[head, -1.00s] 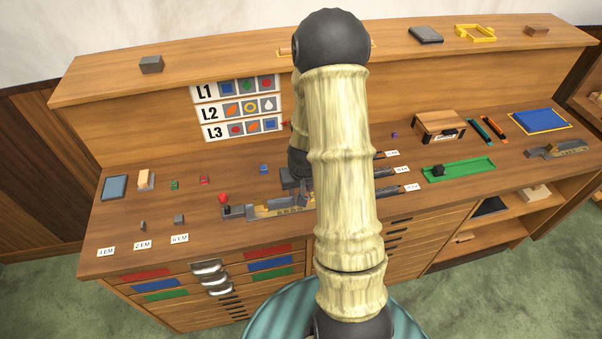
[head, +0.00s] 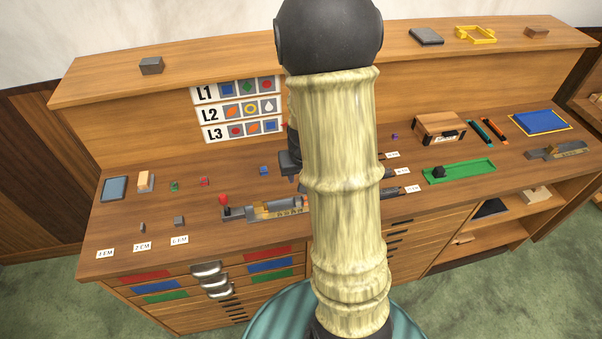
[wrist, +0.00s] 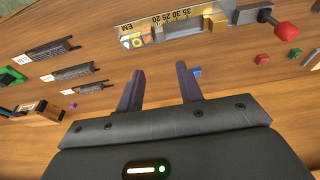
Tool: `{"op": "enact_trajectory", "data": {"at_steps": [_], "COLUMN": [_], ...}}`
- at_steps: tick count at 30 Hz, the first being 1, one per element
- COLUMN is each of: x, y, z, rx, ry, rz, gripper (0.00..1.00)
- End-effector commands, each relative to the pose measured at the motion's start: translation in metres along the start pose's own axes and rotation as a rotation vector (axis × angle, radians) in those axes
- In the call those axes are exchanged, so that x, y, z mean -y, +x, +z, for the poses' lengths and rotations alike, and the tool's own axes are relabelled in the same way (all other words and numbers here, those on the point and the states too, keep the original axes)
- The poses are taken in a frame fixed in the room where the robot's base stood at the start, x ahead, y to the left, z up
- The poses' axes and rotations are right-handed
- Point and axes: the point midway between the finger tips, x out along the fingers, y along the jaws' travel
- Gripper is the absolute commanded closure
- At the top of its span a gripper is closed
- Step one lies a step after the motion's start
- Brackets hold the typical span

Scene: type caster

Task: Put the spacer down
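My gripper (wrist: 160,82) is open and empty in the wrist view, its two dark fingers apart above the bare bench. In the head view my gripper (head: 290,168) is partly hidden behind my arm. Small grey spacers (head: 179,221) (head: 142,227) stand behind the labels at the front left; no block shows behind the leftmost label (head: 105,253). The composing stick (head: 240,212), with a red knob, lies mid-bench.
A blue block (head: 264,170), a red one (head: 204,181) and a green one (head: 174,186) stand behind the stick. A green tray (head: 470,169) and a wooden box (head: 440,127) are to the right. Dark slotted strips (wrist: 70,72) lie left in the wrist view.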

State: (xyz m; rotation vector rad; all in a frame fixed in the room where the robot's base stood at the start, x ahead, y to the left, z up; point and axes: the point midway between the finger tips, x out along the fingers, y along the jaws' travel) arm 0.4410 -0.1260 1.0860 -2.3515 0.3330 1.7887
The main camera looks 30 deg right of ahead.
Motion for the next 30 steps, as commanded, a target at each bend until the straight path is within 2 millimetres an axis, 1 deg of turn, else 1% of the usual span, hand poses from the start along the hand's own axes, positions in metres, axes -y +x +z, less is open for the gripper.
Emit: {"op": "enact_trajectory", "data": {"at_steps": [9, 11, 13, 14, 17, 18, 21, 24, 25, 27, 30], "x": [0.001, 0.007, 0.018, 0.025, 0.051, 0.062, 0.082, 0.092, 0.094, 0.096, 0.096], "y": [-0.001, -0.005, -0.014, -0.019, -0.042, -0.051, -0.074, -0.088, -0.091, -0.095, -0.095], "z": [0.0, 0.002, 0.009, 0.012, 0.032, 0.043, 0.07, 0.092, 0.096, 0.102, 0.104], "rx": [-0.001, 0.0, 0.002, 0.002, 0.011, 0.016, 0.027, 0.034, 0.035, 0.037, 0.04], "ry": [-0.003, -0.012, -0.032, -0.045, -0.103, -0.13, -0.197, -0.247, -0.258, -0.271, -0.273], "rz": [-0.002, -0.008, -0.022, -0.03, -0.058, -0.068, -0.079, -0.077, -0.075, -0.072, -0.07], "gripper": [0.64, 0.64, 0.64, 0.64, 0.64, 0.64, 0.64, 0.64, 0.64, 0.64, 0.64]}}
